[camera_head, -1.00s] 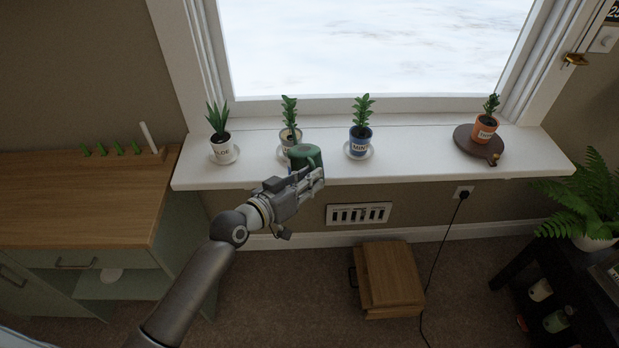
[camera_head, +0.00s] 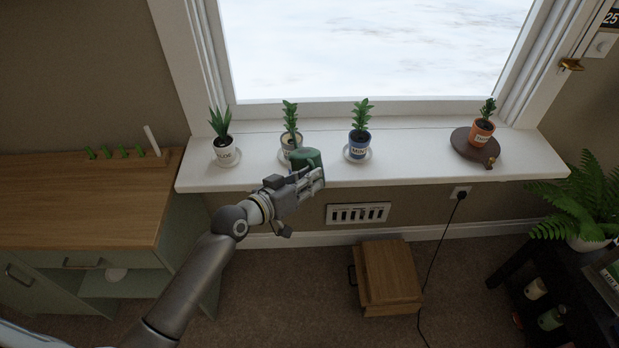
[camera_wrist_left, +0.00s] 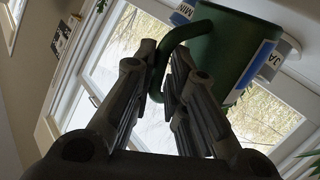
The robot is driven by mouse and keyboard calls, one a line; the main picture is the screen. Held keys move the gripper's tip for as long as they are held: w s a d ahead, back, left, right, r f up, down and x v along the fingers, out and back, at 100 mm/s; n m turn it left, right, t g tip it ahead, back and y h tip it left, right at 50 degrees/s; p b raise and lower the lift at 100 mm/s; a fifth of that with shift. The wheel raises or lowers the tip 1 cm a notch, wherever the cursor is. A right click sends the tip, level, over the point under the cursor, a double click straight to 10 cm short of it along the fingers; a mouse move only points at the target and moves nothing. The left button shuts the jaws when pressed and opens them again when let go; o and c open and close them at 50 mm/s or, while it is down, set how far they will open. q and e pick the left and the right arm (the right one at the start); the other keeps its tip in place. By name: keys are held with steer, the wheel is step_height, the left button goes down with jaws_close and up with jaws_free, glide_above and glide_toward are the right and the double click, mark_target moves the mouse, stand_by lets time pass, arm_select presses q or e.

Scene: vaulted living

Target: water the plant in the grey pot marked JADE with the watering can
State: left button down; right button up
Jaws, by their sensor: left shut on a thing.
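The green watering can (camera_head: 306,158) is in my left gripper (camera_head: 314,179), held up at the front edge of the windowsill. In the left wrist view my left gripper (camera_wrist_left: 165,85) is shut on the handle of the can (camera_wrist_left: 228,50). The JADE pot (camera_head: 285,153), pale with a leafy plant (camera_head: 291,120), stands just behind the can, which hides part of it. Part of its label, "JA" (camera_wrist_left: 273,60), shows beside the can in the left wrist view. The can's spout and any water are not clearly visible. My right gripper is out of view.
On the windowsill (camera_head: 400,168) stand a white pot (camera_head: 227,155) at left, a blue MINT pot (camera_head: 357,148) close right of the can, and an orange pot (camera_head: 481,133) on a round wooden board (camera_head: 462,146). A wooden-topped cabinet (camera_head: 80,200) is at left.

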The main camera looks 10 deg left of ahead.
arm_select(q)
steer(key=shift+n+g, duration=0.7)
steer(key=shift+w+a+r+p, duration=0.15)
steer(key=shift+w+r+p, duration=0.1)
steer(key=shift+r+p, duration=0.85)
steer(key=shift+w+a+r+p, duration=0.1)
steer(key=shift+w+r+p, duration=0.15)
steer(key=shift+r+p, duration=0.85)
steer(key=shift+w+a+r+p, duration=0.2)
steer(key=shift+r+p, duration=0.35)
steer(key=shift+p, duration=1)
steer(key=shift+w+a+r+n+g+p, duration=0.55)
steer(key=shift+w+r+p, duration=0.55)
steer(key=shift+r+p, duration=1.2)
steer(key=s+d+f+m+t+b, duration=0.1)
steer(key=s+f+m+t+b, duration=0.1)
steer(key=f+b, duration=0.65)
steer(key=s+d+f+m+t+b, duration=0.15)
steer(key=f+b, duration=0.45)
steer(key=b, duration=0.6)
steer(key=s+m+b, duration=0.1)
steer(key=s+d+r+m+t+b, duration=0.1)
steer(key=b, duration=0.1)
steer(key=s+r+m+b, duration=0.1)
steer(key=s, duration=0.1)
steer(key=shift+d+t+h, duration=0.3)
steer(key=shift+d+t, duration=0.05)
steer(key=shift+t, duration=0.05)
